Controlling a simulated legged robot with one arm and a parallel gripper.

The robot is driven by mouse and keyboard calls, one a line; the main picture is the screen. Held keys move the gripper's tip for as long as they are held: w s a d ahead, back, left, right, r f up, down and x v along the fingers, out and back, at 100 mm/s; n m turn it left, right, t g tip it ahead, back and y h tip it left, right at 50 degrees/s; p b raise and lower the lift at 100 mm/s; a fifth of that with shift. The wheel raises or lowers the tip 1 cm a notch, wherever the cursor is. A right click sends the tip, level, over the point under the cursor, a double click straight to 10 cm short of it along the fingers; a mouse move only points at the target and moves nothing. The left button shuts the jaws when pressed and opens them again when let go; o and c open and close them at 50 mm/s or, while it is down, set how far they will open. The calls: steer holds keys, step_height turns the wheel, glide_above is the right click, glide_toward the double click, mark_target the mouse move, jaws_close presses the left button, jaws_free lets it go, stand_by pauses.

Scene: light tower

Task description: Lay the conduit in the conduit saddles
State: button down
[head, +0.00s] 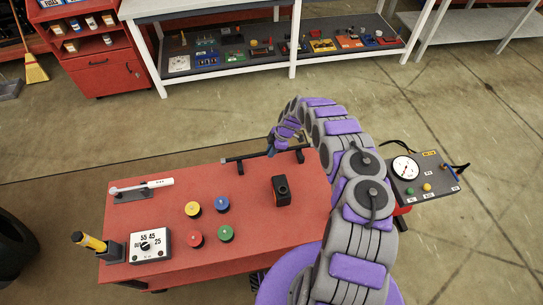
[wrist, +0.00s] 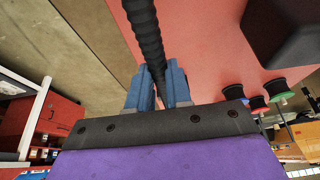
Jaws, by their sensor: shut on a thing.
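The conduit is a black ribbed rod; in the wrist view the conduit (wrist: 146,35) runs up from between the blue fingers of my gripper (wrist: 158,88), which is shut on it. In the head view the conduit (head: 250,156) spans left to right near the far edge of the red table. My gripper (head: 271,151) comes down on it near its middle. A dark saddle (head: 240,167) shows under the conduit's left part, and another dark support (head: 300,155) is near its right end. I cannot tell whether the conduit rests in them or hovers just above.
The red table (head: 260,225) also holds a black block (head: 281,190), several coloured spools (head: 222,204), a dial box (head: 150,245), a yellow-handled tool (head: 90,242) and a white tool on a stand (head: 145,187). A gauge panel (head: 421,178) stands at the right.

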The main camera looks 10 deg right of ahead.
step_height(320, 180, down, 2)
steer(key=shift+s+a+f, duration=0.15)
steer(key=shift+d+f, duration=0.2)
steer(key=shift+f, duration=0.35)
steer(key=shift+f, duration=0.1)
steer(key=shift+f, duration=0.15)
steer(key=c, duration=1.1)
jaws_free()
steer(key=shift+o, duration=0.2)
steer(key=shift+b, duration=0.4)
